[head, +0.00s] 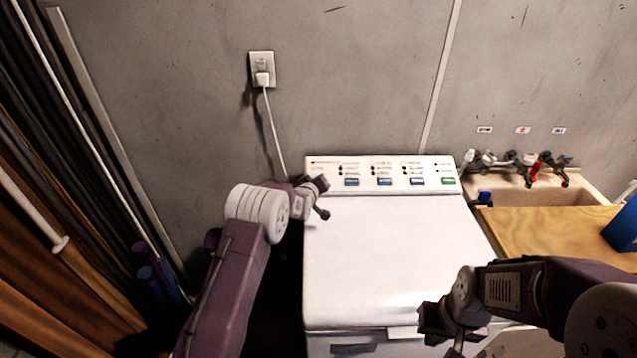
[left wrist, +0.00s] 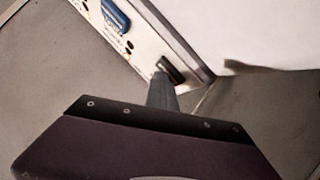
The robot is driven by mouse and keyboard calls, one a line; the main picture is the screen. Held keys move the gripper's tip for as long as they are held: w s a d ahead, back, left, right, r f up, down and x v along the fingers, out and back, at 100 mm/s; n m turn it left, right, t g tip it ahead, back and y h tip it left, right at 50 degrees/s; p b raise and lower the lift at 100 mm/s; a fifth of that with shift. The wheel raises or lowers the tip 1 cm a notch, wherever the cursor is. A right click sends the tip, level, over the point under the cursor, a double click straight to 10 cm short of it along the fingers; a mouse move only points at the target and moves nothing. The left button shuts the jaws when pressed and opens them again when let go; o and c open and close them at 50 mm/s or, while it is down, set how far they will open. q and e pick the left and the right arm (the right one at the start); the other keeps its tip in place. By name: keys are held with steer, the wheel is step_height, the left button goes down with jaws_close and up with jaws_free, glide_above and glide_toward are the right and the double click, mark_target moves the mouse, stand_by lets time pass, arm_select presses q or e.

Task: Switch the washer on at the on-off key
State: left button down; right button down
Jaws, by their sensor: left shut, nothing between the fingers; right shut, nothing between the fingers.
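The white washer (head: 395,260) stands against the wall. Its control panel (head: 390,163) runs along the back, with blue keys and a green key (head: 448,181) at the right end. My left gripper (head: 320,187) is shut at the panel's left end and hides part of it. In the left wrist view its fingers (left wrist: 161,88) are close to a dark key (left wrist: 171,70), with a blue key (left wrist: 115,15) further along; contact cannot be told. No lettering is readable, so I cannot confirm the on-off key. My right gripper (head: 448,335) is shut, over the washer's front right.
A wall socket (head: 262,68) with a plug and cord is behind the washer's left. Taps (head: 525,163), a sink (head: 545,193) and a wooden counter (head: 550,232) stand to the right. Long boards (head: 60,250) line the left side. The washer's lid is clear.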

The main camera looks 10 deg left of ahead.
arm_select(q)
steer(key=shift+s+f, duration=0.1)
steer(key=shift+f, duration=0.1)
steer(key=shift+s+d+r+p, duration=0.1)
steer(key=shift+r+p, duration=0.35)
steer(key=shift+r, duration=0.15)
steer(key=shift+s+r, duration=0.1)
steer(key=shift+r, duration=0.15)
steer(key=shift+r, duration=0.25)
steer(key=r+p, duration=0.1)
steer(key=s+r+p, duration=0.1)
steer(key=r, duration=0.2)
steer(key=shift+s+d+p, duration=0.2)
steer(key=shift+s+p, duration=0.2)
